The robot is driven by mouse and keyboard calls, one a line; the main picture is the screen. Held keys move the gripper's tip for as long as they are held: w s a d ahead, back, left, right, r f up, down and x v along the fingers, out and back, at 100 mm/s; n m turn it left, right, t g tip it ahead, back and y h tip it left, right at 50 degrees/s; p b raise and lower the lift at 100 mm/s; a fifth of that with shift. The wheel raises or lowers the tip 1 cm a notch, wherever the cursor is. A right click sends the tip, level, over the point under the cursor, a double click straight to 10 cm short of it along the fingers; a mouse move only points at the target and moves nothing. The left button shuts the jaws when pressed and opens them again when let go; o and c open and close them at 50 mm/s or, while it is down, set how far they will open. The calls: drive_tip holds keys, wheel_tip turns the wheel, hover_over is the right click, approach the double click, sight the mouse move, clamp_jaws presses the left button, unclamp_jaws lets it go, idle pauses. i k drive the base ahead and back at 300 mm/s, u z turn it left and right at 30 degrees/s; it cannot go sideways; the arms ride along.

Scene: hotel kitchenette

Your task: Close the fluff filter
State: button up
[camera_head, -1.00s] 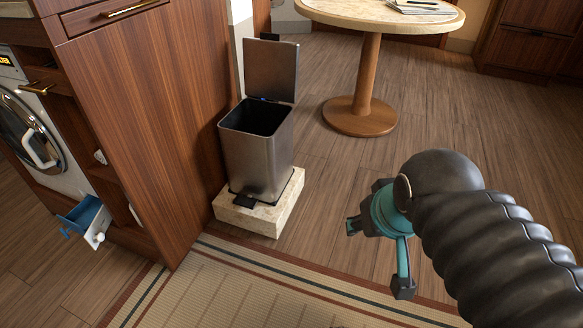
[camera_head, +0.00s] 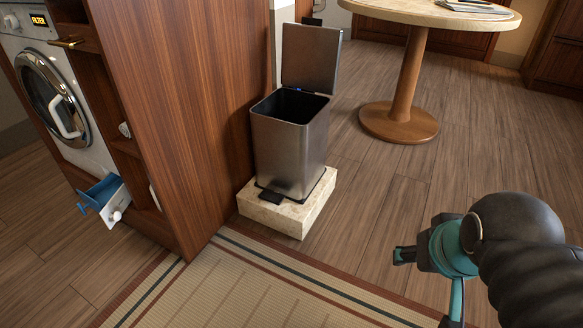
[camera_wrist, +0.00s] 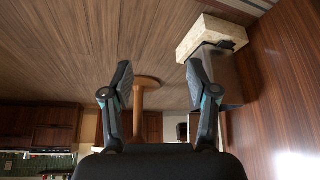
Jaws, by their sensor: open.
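The fluff filter (camera_head: 104,198) is a blue drawer with a white front and a round white knob. It sticks out, open, low on the front of the white washing machine (camera_head: 58,90) at the left of the head view. The machine's display reads "FILTER". My gripper (camera_head: 425,283) is at the lower right of the head view, far from the filter, with the wooden cabinet and bin between them. In the wrist view my gripper (camera_wrist: 157,82) has its two fingers spread wide with nothing between them. The filter is not visible in the wrist view.
A steel pedal bin (camera_head: 290,140) with its lid up stands on a stone block (camera_head: 286,214) beside the wooden cabinet panel (camera_head: 190,110). A round table (camera_head: 400,105) stands behind. A striped mat (camera_head: 240,285) lies in front; the wooden floor at right is clear.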

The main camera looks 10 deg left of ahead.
sight(97, 198)
drive_tip(key=u, duration=1.9)
drive_tip(key=i, duration=1.75)
drive_tip(key=u, duration=0.05)
